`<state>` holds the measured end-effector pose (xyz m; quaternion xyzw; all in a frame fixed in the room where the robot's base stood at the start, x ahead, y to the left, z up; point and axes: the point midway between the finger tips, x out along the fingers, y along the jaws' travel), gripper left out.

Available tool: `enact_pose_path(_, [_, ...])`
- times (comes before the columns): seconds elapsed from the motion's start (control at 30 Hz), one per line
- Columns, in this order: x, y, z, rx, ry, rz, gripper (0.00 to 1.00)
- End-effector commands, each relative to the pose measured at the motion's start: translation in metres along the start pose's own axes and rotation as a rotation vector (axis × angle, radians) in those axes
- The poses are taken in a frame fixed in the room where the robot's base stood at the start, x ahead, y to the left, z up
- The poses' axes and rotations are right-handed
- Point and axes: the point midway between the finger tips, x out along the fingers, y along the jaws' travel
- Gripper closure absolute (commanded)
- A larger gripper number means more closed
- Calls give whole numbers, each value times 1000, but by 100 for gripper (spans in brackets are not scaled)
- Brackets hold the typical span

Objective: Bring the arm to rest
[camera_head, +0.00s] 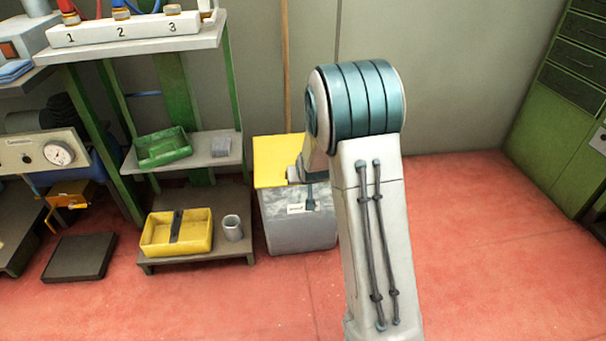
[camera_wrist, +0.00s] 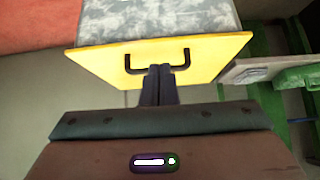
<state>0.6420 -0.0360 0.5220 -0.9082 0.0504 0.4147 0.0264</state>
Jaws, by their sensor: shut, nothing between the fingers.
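My arm stands raised in the middle of the head view, bent at its teal-banded joint. My gripper (camera_wrist: 158,72) is shut and empty in the wrist view, its dark fingers together. The fingers overlap the yellow lid (camera_wrist: 100,62) near its dark handle (camera_wrist: 187,60); whether they touch it I cannot tell. In the head view my forearm and gripper are mostly hidden behind the upper arm, in front of the grey bin (camera_head: 285,225) with the yellow lid (camera_head: 275,155).
A green shelf rack at left carries a white numbered holder (camera_head: 130,28) and a green tray (camera_head: 163,147). Below are a yellow tray (camera_head: 150,235) and a grey cup (camera_head: 233,228). Green drawers (camera_head: 560,110) stand at right. The red floor (camera_head: 480,260) right of my arm is clear.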

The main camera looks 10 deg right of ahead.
Motion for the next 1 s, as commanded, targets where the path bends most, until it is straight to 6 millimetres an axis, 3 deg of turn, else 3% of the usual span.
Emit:
enact_pose_path(0.2, [-2, -1, 3, -1, 2, -1, 100])
enact_pose_path(0.37, [-47, -2, -18, 1, -21, -5, 100])
enact_pose_path(0.6, [-165, -5, -53, -3, -101, -20, 100])
enact_pose_path(1.0, [-358, -7, -80, -26, -247, -41, 100])
